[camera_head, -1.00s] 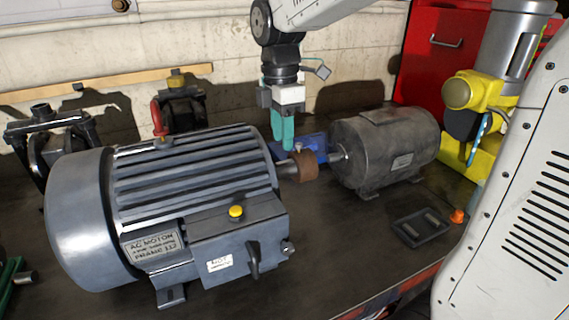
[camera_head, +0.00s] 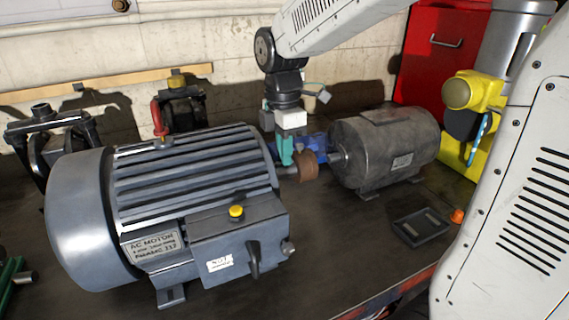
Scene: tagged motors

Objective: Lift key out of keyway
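The large blue-grey AC motor (camera_head: 195,190) stands on the bench at the left. Its short shaft (camera_head: 290,171) sticks out to the right, with a brown rusty part (camera_head: 307,166) around or beside its end. My gripper (camera_head: 286,152) points down at the shaft, its teal fingers just above or at it, beside the brown part. The fingers overlap in this view, so I cannot tell whether they are open or shut. The key and the keyway are too small or hidden to make out.
A smaller grey motor (camera_head: 385,145) stands to the right, its shaft facing the brown part. A blue object (camera_head: 318,143) lies behind. A dark tray (camera_head: 421,226) holds small bars at the front right. A red cabinet (camera_head: 440,60) and yellow equipment (camera_head: 470,120) stand at the right.

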